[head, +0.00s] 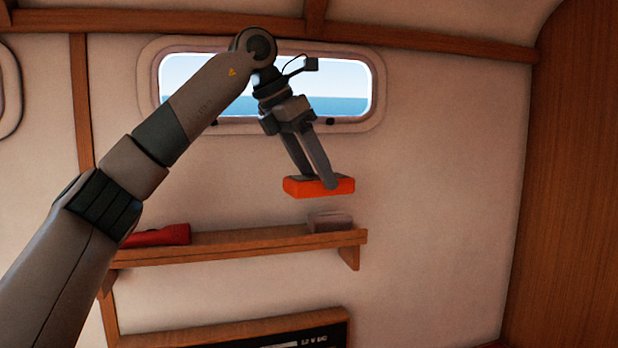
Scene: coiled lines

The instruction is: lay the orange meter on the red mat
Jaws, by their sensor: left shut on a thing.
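The orange meter (318,187) is a flat orange block with a dark upper face, held in the air in front of the wall. My left gripper (316,182) comes down from above and is shut on it, with one finger across its near side. The meter is above the wooden shelf in the picture and looks clear of it. The red mat is not in view. My right gripper is not in view.
A wooden shelf (260,247) runs along the wall, with a red torch-like object (170,234) at its left and a pale small box (330,222) near its right end. A window (345,90) is behind my left arm. A dark panel (325,341) shows below.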

